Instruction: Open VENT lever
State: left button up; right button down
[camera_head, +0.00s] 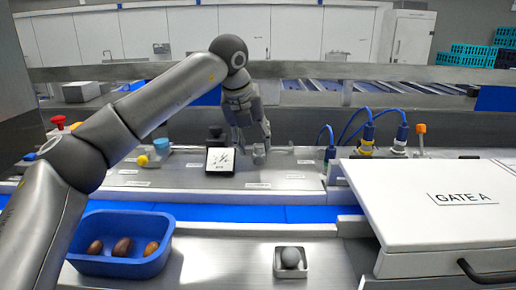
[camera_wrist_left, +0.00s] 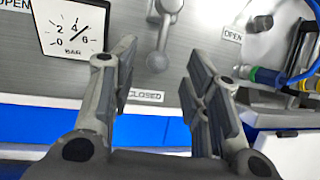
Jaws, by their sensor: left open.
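A grey metal lever (camera_wrist_left: 166,30) with a round ball knob stands on the steel panel in the left wrist view. It points down toward a label reading CLOSED (camera_wrist_left: 145,96); a label reading OPEN (camera_wrist_left: 232,35) is to its right. No VENT name is readable. My left gripper (camera_head: 254,155) is over the panel, right of the gauge, and hides most of the lever in the head view. In the left wrist view its fingers (camera_wrist_left: 160,75) are apart, with the knob showing in the gap between them. I cannot tell whether they touch it. My right gripper is not in view.
A pressure gauge (camera_head: 220,160) stands close left of the gripper. Blue cables with connectors (camera_head: 367,136) rise at the right, beside the white GATE A cover (camera_head: 420,192). A blue tray (camera_head: 120,265) with dates and a small dish (camera_head: 291,273) are in front.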

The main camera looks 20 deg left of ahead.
aim_at(258, 155)
pick_arm(q)
jog(key=p+x, duration=0.1)
jog(key=x, duration=0.4)
jog(key=shift+w+r, duration=0.1)
jog(key=shift+w, duration=0.05)
jog(key=shift+c, duration=1.1)
jog(key=c, duration=0.7)
grip_shut()
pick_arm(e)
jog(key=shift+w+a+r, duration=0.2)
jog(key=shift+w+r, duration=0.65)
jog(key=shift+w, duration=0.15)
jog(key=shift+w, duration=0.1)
